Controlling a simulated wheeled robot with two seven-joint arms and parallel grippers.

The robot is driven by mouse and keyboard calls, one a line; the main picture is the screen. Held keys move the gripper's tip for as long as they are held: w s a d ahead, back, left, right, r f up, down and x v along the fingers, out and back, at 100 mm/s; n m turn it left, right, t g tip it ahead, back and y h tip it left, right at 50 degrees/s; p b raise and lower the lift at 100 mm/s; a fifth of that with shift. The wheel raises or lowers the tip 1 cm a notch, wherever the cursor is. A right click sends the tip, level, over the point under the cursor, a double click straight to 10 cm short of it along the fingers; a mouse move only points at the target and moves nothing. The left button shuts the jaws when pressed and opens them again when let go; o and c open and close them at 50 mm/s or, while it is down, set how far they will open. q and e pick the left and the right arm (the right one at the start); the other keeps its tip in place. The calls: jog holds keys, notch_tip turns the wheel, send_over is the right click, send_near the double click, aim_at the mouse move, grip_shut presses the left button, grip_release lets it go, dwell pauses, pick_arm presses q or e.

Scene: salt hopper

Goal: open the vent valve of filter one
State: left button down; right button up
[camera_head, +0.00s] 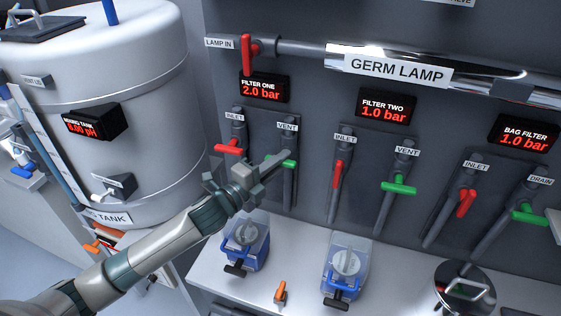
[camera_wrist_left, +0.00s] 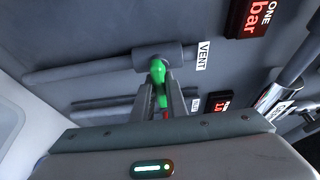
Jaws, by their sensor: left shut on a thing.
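The vent valve of filter one has a green handle (camera_head: 288,163) on a grey vertical pipe, below a VENT label (camera_head: 287,126). My left gripper (camera_head: 283,158) reaches it from the lower left and is shut on the green handle. In the left wrist view the green handle (camera_wrist_left: 158,72) sits between the two fingers (camera_wrist_left: 161,95), beside the VENT label (camera_wrist_left: 203,55). Part of the handle is hidden by the fingers. The filter one display (camera_head: 264,88) reads 2.0 bar. My right gripper is not in view.
The red inlet handle (camera_head: 228,149) of filter one lies just left of my gripper. Filter two (camera_head: 385,106) reads 1.0 bar, with a red inlet handle (camera_head: 338,174) and green vent handle (camera_head: 398,188). Blue-framed filter housings (camera_head: 247,240) stand on the white counter (camera_head: 305,258) below. A tank (camera_head: 150,130) stands left.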

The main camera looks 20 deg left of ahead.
pick_arm(q)
jog(key=shift+f, duration=0.15)
jog(key=shift+f+n+t+b, duration=0.1)
jog(key=shift+n+t+b, duration=0.3)
jog(key=shift+n+b, duration=0.7)
jog(key=n+t+b, duration=0.1)
jog(key=n, duration=0.1)
jog(key=shift+n+b, duration=0.3)
jog(key=shift+b, duration=0.05)
jog(key=n+t+b, duration=0.1)
jog(key=n, duration=0.1)
jog(key=n+t+b, duration=0.1)
jog(key=n, duration=0.2)
jog(key=shift+y, duration=0.4)
jog(key=n+y, duration=0.1)
jog(key=n, duration=0.1)
jog(key=n+t+y, duration=0.1)
jog(key=n, duration=0.2)
jog(key=shift+b, duration=0.3)
jog(key=n+y, duration=0.2)
jog(key=n, duration=0.1)
jog(key=n+t+y, duration=0.1)
jog(key=n, duration=0.3)
jog(key=shift+n+y, duration=0.3)
jog(key=shift+y, duration=0.1)
jog(key=c, duration=1.8)
grip_release()
jog(key=shift+r, duration=0.2)
